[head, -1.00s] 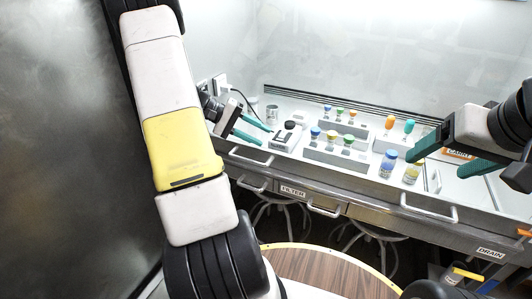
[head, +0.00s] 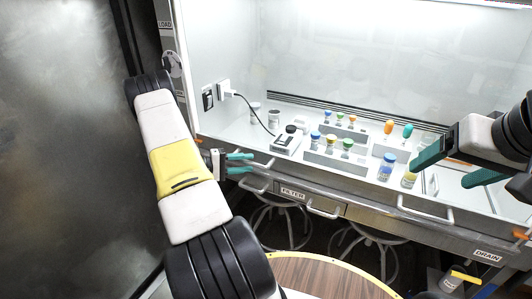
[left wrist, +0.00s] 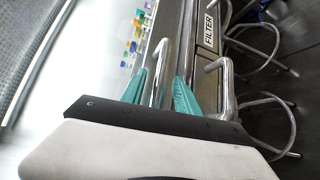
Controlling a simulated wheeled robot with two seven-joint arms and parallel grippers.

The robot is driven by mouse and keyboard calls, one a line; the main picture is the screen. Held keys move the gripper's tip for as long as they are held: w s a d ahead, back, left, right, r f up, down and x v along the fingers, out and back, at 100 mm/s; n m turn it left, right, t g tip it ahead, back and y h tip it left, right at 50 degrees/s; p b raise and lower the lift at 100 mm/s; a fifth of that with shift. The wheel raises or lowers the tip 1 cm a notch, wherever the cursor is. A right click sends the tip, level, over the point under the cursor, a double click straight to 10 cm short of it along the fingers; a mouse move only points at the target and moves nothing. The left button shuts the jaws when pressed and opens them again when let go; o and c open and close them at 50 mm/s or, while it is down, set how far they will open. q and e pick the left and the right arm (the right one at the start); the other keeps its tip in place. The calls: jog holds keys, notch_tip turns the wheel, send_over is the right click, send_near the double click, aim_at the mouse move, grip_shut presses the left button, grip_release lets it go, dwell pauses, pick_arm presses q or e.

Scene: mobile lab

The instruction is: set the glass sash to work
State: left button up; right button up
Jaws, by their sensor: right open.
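The cabinet's clear glass sash is hard to make out against the pale interior. A grey metal rail (head: 370,189) runs along the cabinet front, with a bar handle (head: 425,213) at its right part. A left bar handle (head: 265,165) is beside my left gripper (head: 250,163). That gripper is open, its teal fingers pointing right. In the left wrist view this handle (left wrist: 160,65) shows between the two spread fingers, not gripped; contact cannot be told. My right gripper (head: 438,175) is open and empty at the right, above the rail.
Inside the cabinet are racks of coloured-cap vials (head: 335,158), loose bottles (head: 387,166) and a small corded device (head: 287,141). Drawer handles (head: 323,210) and stools (head: 280,223) are below. A round wooden table (head: 325,278) stands in front. A dark panel (head: 70,150) fills the left.

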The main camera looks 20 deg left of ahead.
pick_arm(q)
jog(key=shift+x, duration=0.8)
grip_shut()
dwell(0.9)
